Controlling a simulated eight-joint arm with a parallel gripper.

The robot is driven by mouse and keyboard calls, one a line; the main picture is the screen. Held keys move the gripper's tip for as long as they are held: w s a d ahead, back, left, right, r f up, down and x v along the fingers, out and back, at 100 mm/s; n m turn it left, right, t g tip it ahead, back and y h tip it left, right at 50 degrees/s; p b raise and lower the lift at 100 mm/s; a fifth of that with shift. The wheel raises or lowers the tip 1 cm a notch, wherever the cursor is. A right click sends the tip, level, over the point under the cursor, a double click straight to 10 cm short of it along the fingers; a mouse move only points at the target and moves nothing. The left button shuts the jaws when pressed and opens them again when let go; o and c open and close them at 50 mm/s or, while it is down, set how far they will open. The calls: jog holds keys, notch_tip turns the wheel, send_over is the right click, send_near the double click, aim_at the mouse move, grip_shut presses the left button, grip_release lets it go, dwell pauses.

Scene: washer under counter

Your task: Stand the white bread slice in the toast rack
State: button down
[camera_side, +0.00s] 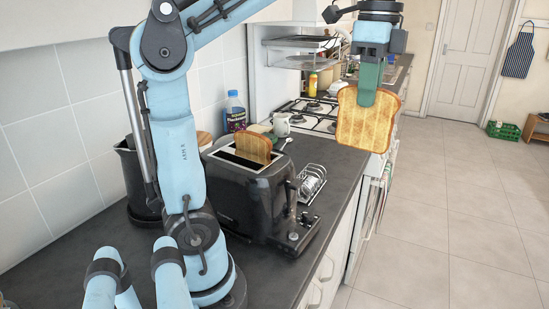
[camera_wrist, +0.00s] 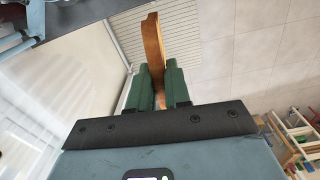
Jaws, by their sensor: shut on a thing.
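My gripper (camera_side: 367,98) is shut on a golden-brown bread slice (camera_side: 362,127) near its top edge. The slice hangs upright in the air, past the counter's right edge as seen in the side view. In the wrist view the slice (camera_wrist: 153,42) shows edge-on between the green fingers of my gripper (camera_wrist: 158,86). A second brown slice (camera_side: 254,149) sticks up from a slot of the black toaster (camera_side: 250,195). The wire toast rack (camera_side: 311,183) stands on the counter right of the toaster and looks empty. Which slice is the white bread is unclear from colour.
The dark counter (camera_side: 335,160) is clear behind the rack. A small white jug (camera_side: 281,124), a blue-capped bottle (camera_side: 235,112) and a gas hob (camera_side: 312,112) stand farther back. The tiled floor (camera_side: 450,210) is open at right.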

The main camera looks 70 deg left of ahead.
jog(key=w+a+f+n, duration=0.1)
jog(key=a+f, duration=0.8)
jog(key=a, duration=0.4)
jog(key=w+a+f, duration=0.1)
jog(key=a+f, duration=0.8)
jog(key=a, duration=0.3)
notch_tip(320, 180, down, 7)
jog(key=shift+s+a+r, duration=0.15)
jog(key=shift+a, duration=0.05)
jog(key=c, duration=1)
grip_release()
notch_tip(320, 180, up, 7)
